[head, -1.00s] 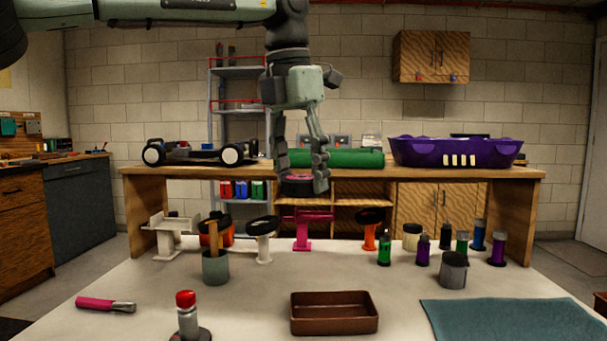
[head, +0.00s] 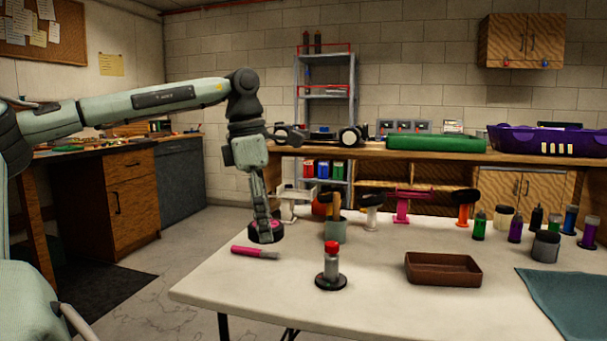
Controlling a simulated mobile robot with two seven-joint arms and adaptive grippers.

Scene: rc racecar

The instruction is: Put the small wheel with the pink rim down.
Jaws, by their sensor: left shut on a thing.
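The small black wheel with the pink rim (head: 265,236) is in the fingers of my left gripper (head: 265,226), in the head view left of centre. The gripper points down and is shut on the wheel. The wheel is low over the left edge area of the white table (head: 225,292), behind a pink-handled brush (head: 252,251). I cannot tell whether the wheel touches the tabletop. The fingers hide part of it. My right gripper is not in view.
A grey cup (head: 335,231) with a wooden tool and a red-capped bottle (head: 331,264) stand right of the wheel. Several stands and bottles line the table's back. A brown tray (head: 443,270) and a teal cloth (head: 570,300) lie farther right. The front left tabletop is clear.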

